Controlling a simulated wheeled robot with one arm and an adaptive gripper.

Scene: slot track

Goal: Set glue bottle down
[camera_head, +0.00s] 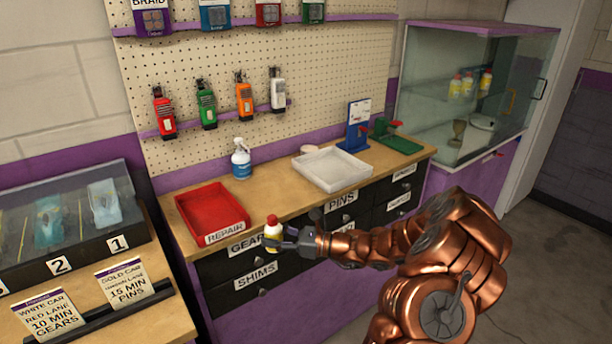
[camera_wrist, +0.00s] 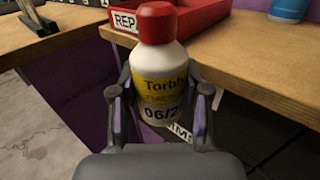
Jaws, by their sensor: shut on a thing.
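The glue bottle (camera_head: 273,234) is small, with a red cap and a white and yellow label. In the wrist view the bottle (camera_wrist: 160,75) stands upright between the fingers of my gripper (camera_wrist: 160,105), with part of its label readable. My gripper (camera_head: 287,238) is shut on it. In the head view the bottle is in front of the workbench's drawer fronts, near the front edge of the wooden top (camera_head: 280,180), just right of the red REPAIR tray (camera_head: 212,212). The bottle's lower end is partly hidden by the gripper in the wrist view.
A spray bottle (camera_head: 241,159) stands behind the red tray. A white tray (camera_head: 332,169) and a blue stand (camera_head: 357,126) are farther right. Bare wood lies between the two trays. A glass cabinet (camera_head: 425,85) at right holds similar bottles. A display case (camera_head: 70,225) stands at left.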

